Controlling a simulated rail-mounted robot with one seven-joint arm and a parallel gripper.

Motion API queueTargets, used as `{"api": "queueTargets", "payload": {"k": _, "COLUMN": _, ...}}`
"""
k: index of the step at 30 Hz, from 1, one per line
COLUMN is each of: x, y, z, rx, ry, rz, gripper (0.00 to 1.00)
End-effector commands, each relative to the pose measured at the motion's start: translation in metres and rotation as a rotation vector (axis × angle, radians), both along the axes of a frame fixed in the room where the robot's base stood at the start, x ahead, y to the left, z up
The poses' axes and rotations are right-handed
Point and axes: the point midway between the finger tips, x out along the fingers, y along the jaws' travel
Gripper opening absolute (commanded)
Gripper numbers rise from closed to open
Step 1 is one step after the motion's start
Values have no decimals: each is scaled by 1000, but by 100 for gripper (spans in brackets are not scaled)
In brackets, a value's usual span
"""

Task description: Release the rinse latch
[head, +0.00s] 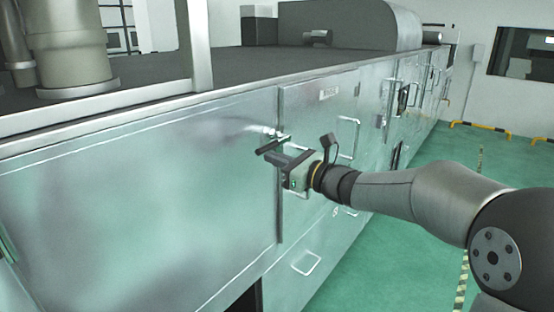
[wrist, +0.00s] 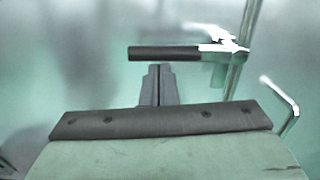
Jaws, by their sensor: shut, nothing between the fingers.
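The rinse latch has a black handle (head: 272,146) on a bright metal mount, at the seam between two panels of the long metal machine. In the wrist view the black handle (wrist: 164,53) lies level and points left from its bright mount (wrist: 224,46). My gripper (head: 272,157) is shut and empty, just below the handle in the head view. In the wrist view my gripper's closed fingertips (wrist: 159,69) are below the middle of the handle. I cannot tell whether they touch it.
A lower handle (head: 306,263) is below. The machine's flat panel (head: 140,190) fills the left. Green floor (head: 400,260) lies open at right.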

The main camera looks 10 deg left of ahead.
Motion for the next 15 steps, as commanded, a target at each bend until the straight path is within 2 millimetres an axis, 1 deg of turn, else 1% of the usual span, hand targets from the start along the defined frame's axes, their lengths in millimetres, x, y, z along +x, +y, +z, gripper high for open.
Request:
{"api": "queueTargets", "payload": {"k": 2, "x": 0, "y": 0, "z": 0, "rx": 0, "ry": -1, "rz": 1, "gripper": 0}}
{"api": "queueTargets", "payload": {"k": 5, "x": -1, "y": -1, "z": -8, "rx": 0, "ry": 0, "rz": 0, "gripper": 0}}
{"api": "queueTargets", "payload": {"k": 8, "x": -2, "y": -3, "z": -23, "rx": 0, "ry": 0, "rz": 0, "gripper": 0}}
{"api": "queueTargets", "payload": {"k": 12, "x": -4, "y": -6, "z": -52, "rx": 0, "ry": 0, "rz": 2, "gripper": 0}}
{"api": "queueTargets", "payload": {"k": 13, "x": -8, "y": -15, "z": -44, "rx": -1, "ry": -4, "rz": -1, "gripper": 0}}
{"api": "queueTargets", "payload": {"k": 15, "x": -16, "y": -32, "z": -42, "rx": -1, "ry": -3, "rz": -3, "gripper": 0}}
